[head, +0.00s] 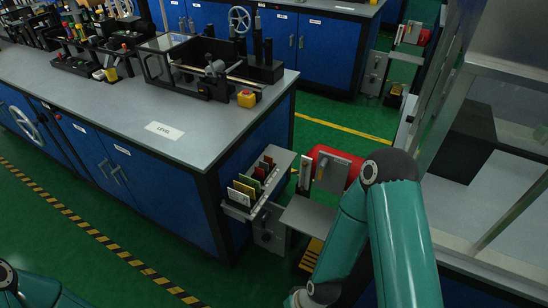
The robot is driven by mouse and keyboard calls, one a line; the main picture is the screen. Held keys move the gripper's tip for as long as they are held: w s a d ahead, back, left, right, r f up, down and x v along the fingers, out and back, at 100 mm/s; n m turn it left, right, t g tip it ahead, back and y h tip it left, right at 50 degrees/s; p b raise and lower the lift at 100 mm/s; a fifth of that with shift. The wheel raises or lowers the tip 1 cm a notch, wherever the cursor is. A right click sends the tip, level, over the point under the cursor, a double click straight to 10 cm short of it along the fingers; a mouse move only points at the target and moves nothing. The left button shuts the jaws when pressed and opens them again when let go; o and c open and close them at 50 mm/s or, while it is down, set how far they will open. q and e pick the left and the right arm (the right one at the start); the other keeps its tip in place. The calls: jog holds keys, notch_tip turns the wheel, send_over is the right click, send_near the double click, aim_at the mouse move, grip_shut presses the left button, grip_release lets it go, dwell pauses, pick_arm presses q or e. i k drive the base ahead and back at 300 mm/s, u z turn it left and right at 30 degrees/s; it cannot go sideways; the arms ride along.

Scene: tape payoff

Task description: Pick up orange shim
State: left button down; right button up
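A grey tray (285,158) on the right end of the blue workbench holds several thin upright coloured plates. At its near end stand a white plate (236,196) and a yellow plate (249,181). Green, red and brown plates stand farther back. I cannot tell for sure which one is the orange shim; the plates overlap and are small. My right arm stands at the right of the tray and bends down to the bottom edge, apart from the plates. Only a bit of my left arm shows at the bottom left. Neither gripper's fingers show.
A red cylinder (325,166) with a grey plate sits right of the tray, above a grey shelf (308,217). The workbench (120,95) carries fixtures and a yellow box (246,98). A metal-framed enclosure stands at the right. Green floor (110,245) is clear in front.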

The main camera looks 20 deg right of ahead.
aim_at(269, 160)
jog(key=i, duration=0.85)
jog(key=u, duration=0.05)
